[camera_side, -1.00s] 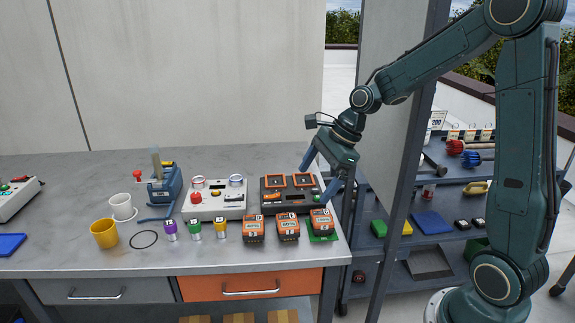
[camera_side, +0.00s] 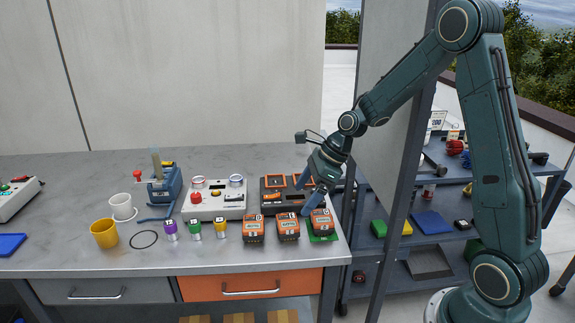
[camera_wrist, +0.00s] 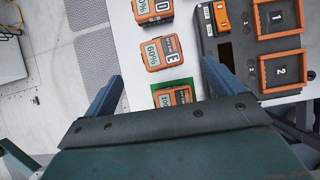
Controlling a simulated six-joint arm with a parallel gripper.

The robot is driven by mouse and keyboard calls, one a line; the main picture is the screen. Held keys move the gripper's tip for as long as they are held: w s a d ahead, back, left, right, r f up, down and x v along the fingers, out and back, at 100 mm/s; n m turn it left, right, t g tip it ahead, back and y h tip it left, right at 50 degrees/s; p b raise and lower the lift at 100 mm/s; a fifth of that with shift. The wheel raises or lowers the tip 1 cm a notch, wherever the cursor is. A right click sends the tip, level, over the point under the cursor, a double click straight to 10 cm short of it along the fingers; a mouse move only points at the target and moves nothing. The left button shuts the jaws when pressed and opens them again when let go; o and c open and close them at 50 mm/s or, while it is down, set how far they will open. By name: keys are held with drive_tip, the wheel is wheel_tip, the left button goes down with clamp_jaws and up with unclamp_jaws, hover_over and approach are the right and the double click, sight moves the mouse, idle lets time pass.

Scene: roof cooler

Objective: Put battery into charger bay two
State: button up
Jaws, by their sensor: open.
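Three orange-and-black batteries stand along the front of the bench: a left one (camera_side: 254,229), a middle one (camera_side: 288,227) and a right one (camera_side: 322,223) on a green pad (camera_side: 328,238). In the wrist view the middle battery (camera_wrist: 162,51) reads 60% and E; the pad battery (camera_wrist: 173,96) is partly hidden by my gripper. The dark charger (camera_side: 275,199) is just behind them. Its orange-framed bays one (camera_wrist: 278,18) and two (camera_wrist: 283,72) look empty. My gripper (camera_side: 312,207) is open and empty, above the pad battery, with a finger either side of it in the wrist view (camera_wrist: 162,75).
Left of the charger is a grey control box (camera_side: 216,202) with buttons. Purple, green and yellow cylinders (camera_side: 195,229), a yellow mug (camera_side: 104,233) and a blue clamp tool (camera_side: 162,187) are farther left. A post (camera_side: 405,180) and a shelf cart (camera_side: 430,222) stand at right.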

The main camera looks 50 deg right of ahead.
sight(287, 221)
drive_tip(key=shift+x, duration=2.45)
drive_tip(key=shift+x, duration=2.6)
drive_tip(key=shift+s+d+f, duration=0.1)
drive_tip(key=shift+d, duration=0.05)
drive_tip(key=c, duration=1.4)
drive_tip(key=shift+c, duration=0.2)
